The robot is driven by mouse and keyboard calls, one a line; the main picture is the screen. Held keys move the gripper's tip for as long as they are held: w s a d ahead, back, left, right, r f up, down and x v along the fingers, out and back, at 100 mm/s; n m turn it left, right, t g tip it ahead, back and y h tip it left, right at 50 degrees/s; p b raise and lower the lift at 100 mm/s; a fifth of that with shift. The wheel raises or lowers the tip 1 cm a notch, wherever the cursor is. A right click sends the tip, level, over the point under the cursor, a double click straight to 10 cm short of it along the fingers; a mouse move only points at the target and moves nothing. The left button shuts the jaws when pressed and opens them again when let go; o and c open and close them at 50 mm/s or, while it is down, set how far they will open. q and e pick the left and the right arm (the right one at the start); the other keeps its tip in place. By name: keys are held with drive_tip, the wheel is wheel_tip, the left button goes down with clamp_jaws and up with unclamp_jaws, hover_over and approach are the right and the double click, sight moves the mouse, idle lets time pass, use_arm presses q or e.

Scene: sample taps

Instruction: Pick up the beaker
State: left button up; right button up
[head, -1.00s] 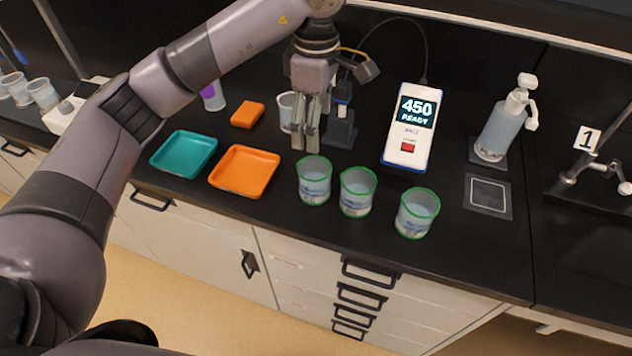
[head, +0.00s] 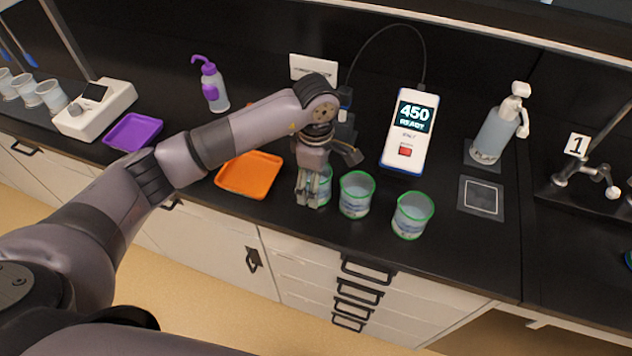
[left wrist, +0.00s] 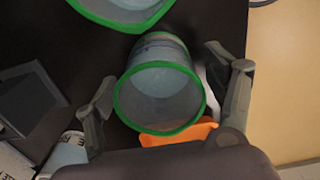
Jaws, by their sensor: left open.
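Three clear beakers with green rims stand in a row near the counter's front edge: the left beaker (head: 326,184), the middle beaker (head: 357,196) and the right beaker (head: 412,216). My left gripper (head: 308,199) points down at the left beaker and partly hides it. In the left wrist view, that beaker (left wrist: 160,88) lies between the two open fingers (left wrist: 160,66), its round mouth facing the camera. I cannot tell whether a finger touches it. Another green-rimmed beaker (left wrist: 122,10) shows at the top of that view. My right gripper is not in view.
An orange tray (head: 248,176) lies just left of the gripper, and a purple tray (head: 132,132) farther left. A white meter reading 450 READY (head: 408,130) lies behind the beakers.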

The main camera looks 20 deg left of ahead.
use_arm(q)
drive_tip(key=shift+f, duration=0.8)
drive_tip(key=shift+c, duration=0.3)
drive_tip(key=c, duration=1.2)
drive_tip(key=shift+c, duration=0.3)
drive_tip(key=shift+w+r, duration=0.1)
drive_tip(key=shift+r, duration=0.15)
